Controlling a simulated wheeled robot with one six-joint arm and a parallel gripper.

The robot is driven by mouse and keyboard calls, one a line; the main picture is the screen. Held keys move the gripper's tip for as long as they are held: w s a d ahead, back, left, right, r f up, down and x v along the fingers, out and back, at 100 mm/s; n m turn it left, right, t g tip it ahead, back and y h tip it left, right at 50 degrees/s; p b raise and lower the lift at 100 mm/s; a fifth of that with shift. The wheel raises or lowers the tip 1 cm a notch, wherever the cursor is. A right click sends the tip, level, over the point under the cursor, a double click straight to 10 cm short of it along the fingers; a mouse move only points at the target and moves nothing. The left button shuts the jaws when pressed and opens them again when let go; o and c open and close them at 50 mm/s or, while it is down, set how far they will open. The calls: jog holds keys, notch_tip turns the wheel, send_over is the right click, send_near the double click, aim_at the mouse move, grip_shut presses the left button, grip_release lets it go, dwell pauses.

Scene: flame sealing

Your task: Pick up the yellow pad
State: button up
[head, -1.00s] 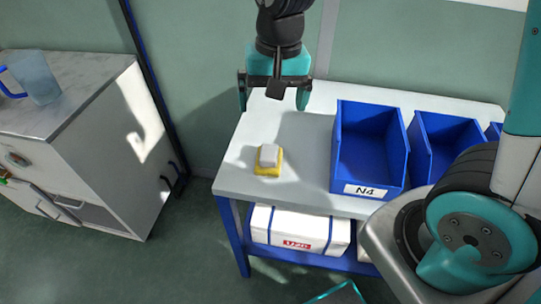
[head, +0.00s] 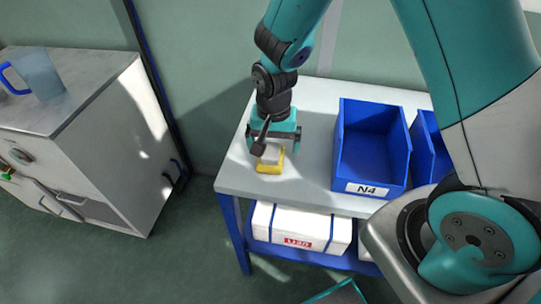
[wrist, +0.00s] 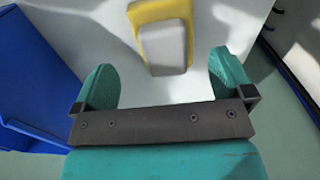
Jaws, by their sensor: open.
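The yellow pad (head: 269,168) lies on the white table near its left front edge, with a pale grey block on top of it. In the wrist view the pad (wrist: 148,12) shows at the top, its grey block (wrist: 165,47) reaching down toward the space between the fingers. My gripper (wrist: 168,80) is open, a teal finger on either side, with nothing between the fingertips. In the head view my gripper (head: 273,140) is low over the table, just behind the pad and partly overlapping it. Whether a finger touches the pad cannot be told.
A blue bin labelled N4 (head: 371,148) stands to the right of the pad, with another blue bin (head: 427,150) beyond it. The white table (head: 315,118) is clear between pad and bin. A cabinet with a jug (head: 37,75) stands at left.

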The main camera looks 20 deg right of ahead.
aim_at(271, 150)
jog(key=f, duration=0.4)
jog(key=shift+w+a+f, duration=0.1)
jog(key=shift+a+f, duration=0.15)
jog(key=shift+f, duration=0.05)
jog(key=shift+c, duration=0.2)
jog(key=c, duration=1)
notch_tip(271, 150, up, 20)
jog(key=shift+r, duration=0.1)
